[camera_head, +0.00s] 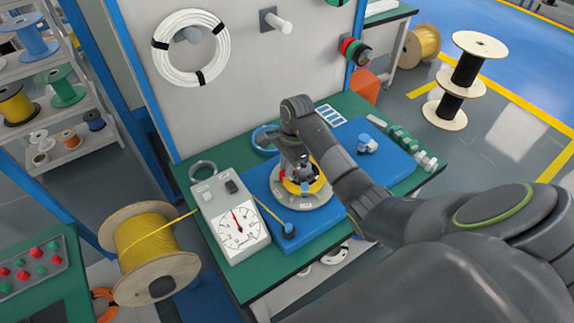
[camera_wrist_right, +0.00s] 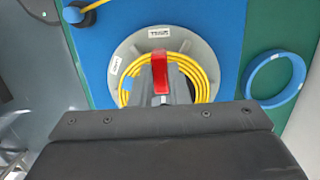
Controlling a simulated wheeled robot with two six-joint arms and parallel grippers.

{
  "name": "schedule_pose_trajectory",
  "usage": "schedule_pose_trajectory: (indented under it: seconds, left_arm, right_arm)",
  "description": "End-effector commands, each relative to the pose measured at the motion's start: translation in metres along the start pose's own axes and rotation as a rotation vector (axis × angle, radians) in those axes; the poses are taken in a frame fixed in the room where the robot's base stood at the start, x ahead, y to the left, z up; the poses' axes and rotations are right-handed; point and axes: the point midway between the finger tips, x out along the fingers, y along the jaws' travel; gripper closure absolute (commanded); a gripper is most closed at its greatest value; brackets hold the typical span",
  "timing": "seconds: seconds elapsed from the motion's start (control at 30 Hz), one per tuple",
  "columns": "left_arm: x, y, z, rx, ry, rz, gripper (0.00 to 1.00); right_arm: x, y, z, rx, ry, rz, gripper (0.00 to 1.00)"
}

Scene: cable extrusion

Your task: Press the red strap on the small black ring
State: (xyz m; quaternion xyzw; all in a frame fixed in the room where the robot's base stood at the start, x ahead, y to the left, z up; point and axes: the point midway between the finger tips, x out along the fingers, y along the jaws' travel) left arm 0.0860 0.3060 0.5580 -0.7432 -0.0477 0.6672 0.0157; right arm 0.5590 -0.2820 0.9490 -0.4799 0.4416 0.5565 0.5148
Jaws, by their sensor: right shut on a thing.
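A red strap (camera_wrist_right: 160,72) stands upright between the fingertips of my right gripper (camera_wrist_right: 170,82) in the right wrist view. My right gripper also shows in the head view (camera_head: 304,182), pointing down over the round grey plate (camera_head: 318,200). It is shut on the strap. A coil of yellow cable (camera_wrist_right: 206,72) lies on the plate around and under the gripper. I cannot make out the small black ring; the gripper covers the middle of the coil. My left gripper is not in view.
The plate sits on a blue board (camera_head: 265,187) on the green bench. A gauge box (camera_head: 232,222) is at its left, with a spool of yellow cable (camera_head: 150,250) beyond. A blue ring (camera_wrist_right: 276,80) lies beside the board. White cable coils (camera_head: 190,48) hang on the wall.

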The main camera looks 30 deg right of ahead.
Motion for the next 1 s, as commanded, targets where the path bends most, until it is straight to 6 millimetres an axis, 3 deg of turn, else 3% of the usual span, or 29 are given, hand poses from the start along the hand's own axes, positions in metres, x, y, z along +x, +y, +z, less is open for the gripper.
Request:
schedule_pose_trajectory:
  seconds: [1.0]
  left_arm:
    - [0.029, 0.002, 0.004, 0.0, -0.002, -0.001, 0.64]
  right_arm:
    - [0.03, 0.0, -0.005, 0.0, 0.0, 0.0, 0.98]
